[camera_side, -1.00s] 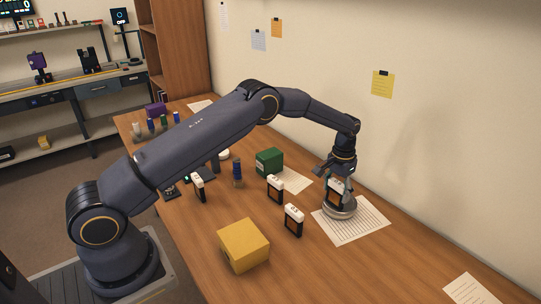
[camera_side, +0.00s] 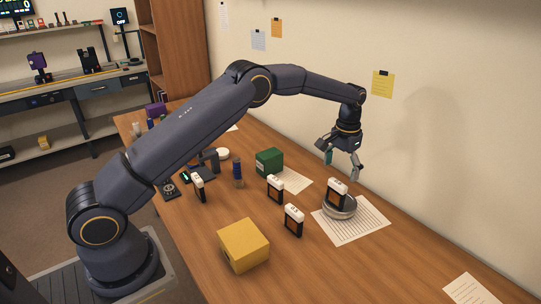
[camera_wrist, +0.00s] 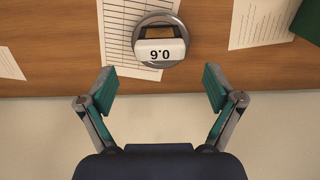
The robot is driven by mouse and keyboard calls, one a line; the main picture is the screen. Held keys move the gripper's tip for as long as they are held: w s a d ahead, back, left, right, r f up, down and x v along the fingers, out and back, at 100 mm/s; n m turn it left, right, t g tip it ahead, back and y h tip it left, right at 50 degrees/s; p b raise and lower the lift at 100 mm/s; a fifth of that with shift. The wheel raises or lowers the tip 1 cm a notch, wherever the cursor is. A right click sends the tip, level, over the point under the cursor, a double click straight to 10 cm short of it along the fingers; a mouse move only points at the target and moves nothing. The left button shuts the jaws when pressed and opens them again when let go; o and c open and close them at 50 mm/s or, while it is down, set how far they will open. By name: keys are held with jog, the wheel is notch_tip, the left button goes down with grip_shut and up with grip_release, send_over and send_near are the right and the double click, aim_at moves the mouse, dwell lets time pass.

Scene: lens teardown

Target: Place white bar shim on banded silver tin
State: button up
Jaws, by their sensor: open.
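A shim with a white bar top and a dark frame (camera_side: 337,194) stands upright on the round silver tin (camera_side: 343,213), which rests on a lined sheet. In the wrist view the white bar shim (camera_wrist: 160,51) lies over the silver tin (camera_wrist: 139,28), with its printed number upside down. The shim hides much of the tin's top, and I cannot make out bands on it. My gripper (camera_side: 343,167) is open and empty, above the shim and apart from it. In the wrist view its spread fingers (camera_wrist: 158,82) have nothing between them.
Other white-topped shims stand on the table: one at the front (camera_side: 293,221), one behind it (camera_side: 275,189), one farther left (camera_side: 198,188). The table's right side is mostly clear; the wall is close behind.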

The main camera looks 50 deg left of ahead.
jog(key=s+a+r+t, duration=0.1)
jog(key=s+r, duration=0.6)
jog(key=r, duration=0.4)
jog(key=s+r+t, duration=0.2)
jog(key=s+r, duration=0.6)
jog(key=r, duration=0.2)
jog(key=s+a+f+t, duration=0.1)
jog(key=s+f+t, duration=0.1)
jog(key=s, duration=2)
jog(key=shift+s+t, duration=0.3)
